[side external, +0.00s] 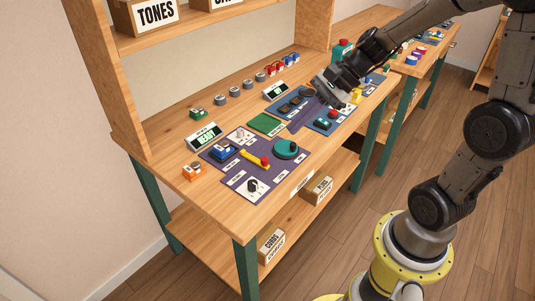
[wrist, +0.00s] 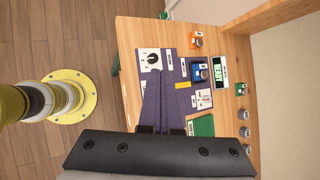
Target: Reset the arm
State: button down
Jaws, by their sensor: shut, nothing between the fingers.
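My gripper (side external: 330,96) is shut and empty in the side external view, above the right part of the workbench (side external: 221,203). In the wrist view, the closed fingers of my gripper (wrist: 154,75) point over the purple panel. The purple panel (side external: 230,172) lies on the bench's left half and carries a teal round dial (side external: 287,149), a yellow lever with a red end (side external: 254,160), a blue switch block (side external: 222,149) and a black knob on a white plate (side external: 253,186). My gripper appears to be above the bench, touching none of these.
A small display reading READY (side external: 204,138) stands behind the panel. An orange block (side external: 192,171) sits at the left end. A green pad (side external: 267,124) lies beside the panel. Several grey knobs line the back. A shelf (side external: 195,32) with boxes overhangs the bench. Floor (side external: 330,245) in front is clear.

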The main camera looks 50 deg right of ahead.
jog(key=s+a+r+n+h, duration=0.1)
jog(key=s+a+r+n, duration=0.2)
jog(key=s+n, duration=0.3)
jog(key=s+a+r+n+h, duration=0.2)
jog(key=s+a+r+n, duration=0.1)
jog(key=s+n, duration=0.25)
jog(key=s+d+f+n+h, duration=0.1)
jog(key=s+d+n+h, duration=0.2)
jog(key=n, duration=0.4)
jog(key=shift+s+d+n, duration=0.35)
jog(key=shift+s+d, duration=0.35)
jog(key=shift+d, duration=0.55)
